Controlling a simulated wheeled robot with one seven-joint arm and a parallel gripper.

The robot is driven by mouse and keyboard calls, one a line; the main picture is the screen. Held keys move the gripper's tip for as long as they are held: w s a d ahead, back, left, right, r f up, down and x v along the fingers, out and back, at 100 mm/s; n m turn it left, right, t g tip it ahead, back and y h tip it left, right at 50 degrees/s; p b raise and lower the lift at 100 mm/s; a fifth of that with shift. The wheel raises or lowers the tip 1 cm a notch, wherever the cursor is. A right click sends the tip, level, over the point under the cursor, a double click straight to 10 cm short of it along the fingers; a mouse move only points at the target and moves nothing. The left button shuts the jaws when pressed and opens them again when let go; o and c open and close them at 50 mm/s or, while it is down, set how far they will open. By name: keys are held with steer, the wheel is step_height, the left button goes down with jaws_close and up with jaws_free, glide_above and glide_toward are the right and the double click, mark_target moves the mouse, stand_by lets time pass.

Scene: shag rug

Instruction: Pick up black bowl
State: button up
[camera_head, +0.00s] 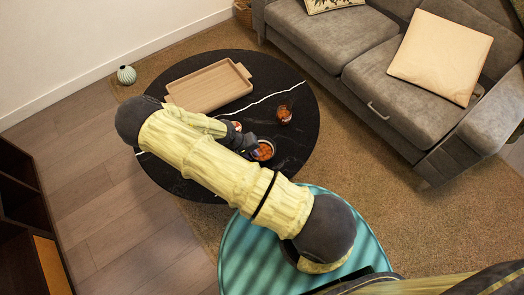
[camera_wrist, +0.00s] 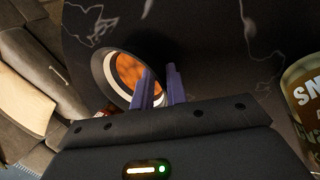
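A dark bowl (camera_head: 264,151) with orange contents sits on the black round table (camera_head: 300,88), close to my gripper (camera_head: 250,147). In the wrist view the bowl (camera_wrist: 126,75) shows a pale inner rim and orange food inside. My gripper (camera_wrist: 160,82) has its two bluish fingers a small gap apart at the bowl's right side. The left finger overlaps the bowl's opening and the right finger is outside it. Whether either finger touches the rim cannot be told. My arm hides part of the table in the head view.
A wooden tray (camera_head: 208,88) lies at the back of the table. A small container with reddish contents (camera_head: 285,114) stands to the right of the bowl. A labelled can (camera_wrist: 306,92) is at the right in the wrist view. A teal table (camera_head: 236,248) and a grey sofa (camera_head: 330,38) are nearby.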

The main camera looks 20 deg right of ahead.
steer(key=shift+c, duration=0.2)
jaws_close()
step_height(320, 180, up, 10)
steer(key=shift+r+p, duration=0.1)
steer(key=shift+p, duration=1.05)
steer(key=shift+w, duration=0.1)
